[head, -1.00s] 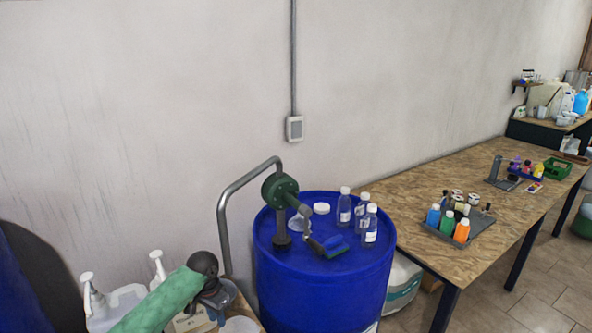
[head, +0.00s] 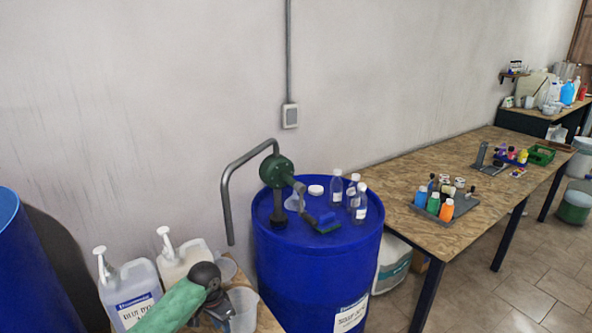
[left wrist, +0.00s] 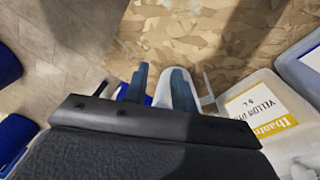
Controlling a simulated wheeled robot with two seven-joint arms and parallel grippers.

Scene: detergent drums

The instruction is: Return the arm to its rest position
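My left arm comes in from the lower left in the head view, with a green sleeve and dark wrist. My left gripper (head: 218,312) points down beside a clear measuring cup (head: 243,308) on a wooden surface. In the left wrist view two bluish fingers (left wrist: 160,88) stand apart with a gap between them. A whitish cup-like shape (left wrist: 181,75) shows around or behind the right finger; I cannot tell whether they touch. My right gripper is not in view.
A blue drum (head: 315,265) with a green hand pump (head: 277,171) and small bottles stands right of my arm. Two pump jugs (head: 132,292) (head: 182,262) are close beside it. Another blue drum (head: 15,260) is at far left. A wooden table (head: 480,180) extends right.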

